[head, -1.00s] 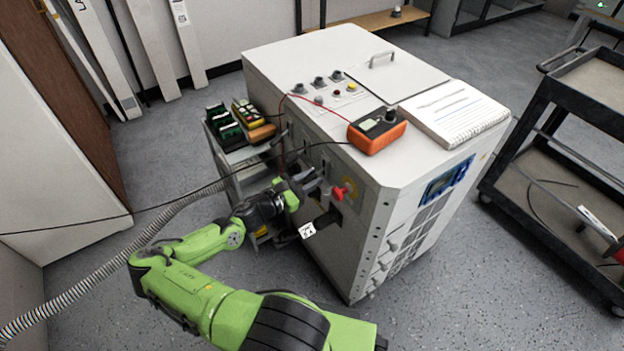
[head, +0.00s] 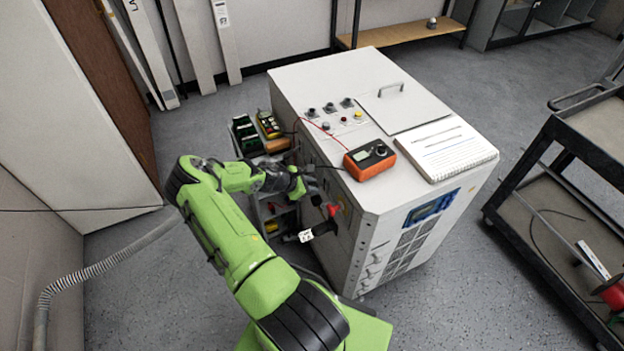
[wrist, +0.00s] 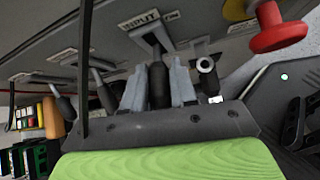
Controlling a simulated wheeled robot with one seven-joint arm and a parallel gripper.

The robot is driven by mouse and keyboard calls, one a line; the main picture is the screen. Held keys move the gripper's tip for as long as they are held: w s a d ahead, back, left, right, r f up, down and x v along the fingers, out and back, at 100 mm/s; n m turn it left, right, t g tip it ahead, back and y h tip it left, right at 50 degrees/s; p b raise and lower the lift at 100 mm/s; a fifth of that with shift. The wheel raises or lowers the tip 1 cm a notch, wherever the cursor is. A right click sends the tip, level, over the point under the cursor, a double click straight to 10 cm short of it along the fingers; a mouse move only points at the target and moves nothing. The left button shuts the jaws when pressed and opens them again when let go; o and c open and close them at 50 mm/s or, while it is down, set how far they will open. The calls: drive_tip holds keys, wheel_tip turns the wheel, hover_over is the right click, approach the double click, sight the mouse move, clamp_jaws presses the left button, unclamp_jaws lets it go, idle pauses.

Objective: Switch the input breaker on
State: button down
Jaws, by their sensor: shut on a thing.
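The input breaker lever (wrist: 158,86) is a dark handle under the "INPUT" label (wrist: 140,20) on the cabinet's side panel. In the wrist view my gripper (wrist: 159,80) has its two grey fingers on either side of the lever, shut on it. In the head view my gripper (head: 312,184) is at the side of the white cabinet (head: 345,85), just up and left of a red knob (head: 332,209). The lever is too small and covered to make out there.
More dark levers (wrist: 103,92) stand left of the held one. The red mushroom knob (wrist: 278,32) and a hollow-ended rod (wrist: 207,68) are close on the right. An orange meter (head: 369,160) with leads sits on the cabinet. A black cart (head: 560,160) stands at right.

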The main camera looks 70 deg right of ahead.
drive_tip(key=shift+s+d+r+t+y+p, duration=0.2)
drive_tip(key=shift+r+t+y+p, duration=0.5)
drive_tip(key=shift+p, duration=0.45)
drive_tip(key=shift+w+f+y, duration=0.1)
drive_tip(key=shift+y, duration=0.2)
drive_tip(key=c, duration=1)
unclamp_jaws()
drive_tip(key=shift+o, duration=0.2)
drive_tip(key=p+v, duration=0.2)
drive_tip(key=v, duration=1.3)
drive_tip(key=shift+a+r, duration=0.25)
